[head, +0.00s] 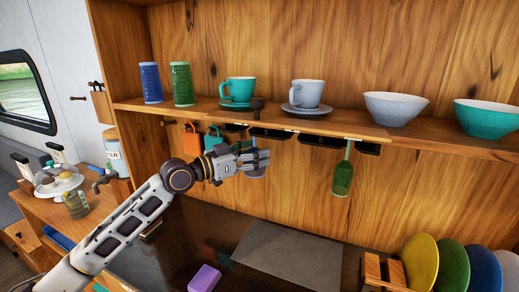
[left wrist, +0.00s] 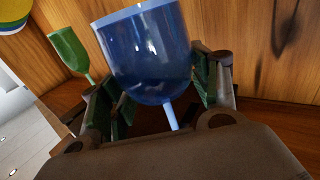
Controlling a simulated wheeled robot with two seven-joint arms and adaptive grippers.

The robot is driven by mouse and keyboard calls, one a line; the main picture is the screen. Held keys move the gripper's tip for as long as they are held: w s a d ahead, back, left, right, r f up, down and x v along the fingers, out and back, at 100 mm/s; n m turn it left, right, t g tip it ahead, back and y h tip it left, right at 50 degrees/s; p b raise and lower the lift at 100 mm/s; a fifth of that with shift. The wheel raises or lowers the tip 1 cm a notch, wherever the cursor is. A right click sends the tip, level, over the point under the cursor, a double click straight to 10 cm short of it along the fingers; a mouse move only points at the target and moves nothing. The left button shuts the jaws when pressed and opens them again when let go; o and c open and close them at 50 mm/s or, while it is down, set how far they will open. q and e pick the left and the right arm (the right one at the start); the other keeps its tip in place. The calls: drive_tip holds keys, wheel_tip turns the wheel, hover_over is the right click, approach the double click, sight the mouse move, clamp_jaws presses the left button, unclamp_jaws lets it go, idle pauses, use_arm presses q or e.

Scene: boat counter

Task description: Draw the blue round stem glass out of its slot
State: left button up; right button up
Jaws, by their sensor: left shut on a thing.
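The blue round stem glass (left wrist: 148,55) fills the middle of the left wrist view, with its bowl toward the camera's top and its pale stem running down between the fingers. My left gripper (head: 247,160) is under the shelf in the head view and shut on this glass. Its green-padded fingers also show in the left wrist view (left wrist: 163,95), one on each side of the glass. In the head view only a bit of the bowl (head: 255,173) shows below the gripper. The dark slotted holders (head: 270,134) are fixed under the shelf; the gripper hides the stem there.
A green stem glass (head: 343,178) hangs upside down to the right. An orange mug (head: 192,141) and a teal mug (head: 212,138) hang to the left. The shelf (head: 350,128) above carries cups and bowls. A purple block (head: 204,279) lies on the counter below.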

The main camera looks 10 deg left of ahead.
use_arm(q)
drive_tip(key=shift+s+a, duration=0.25)
drive_tip(key=shift+s, duration=0.65)
drive_tip(key=s+a+b, duration=0.2)
drive_tip(key=s+b, duration=0.4)
drive_tip(key=s, duration=0.5)
drive_tip(key=shift+s, duration=0.4)
use_arm(e)
drive_tip(key=w+d+f, duration=0.2)
drive_tip(key=d+f, duration=0.3)
drive_tip(key=f, duration=0.1)
drive_tip(key=shift+h, duration=0.3)
idle(0.7)
use_arm(q)
drive_tip(key=shift+a, duration=0.1)
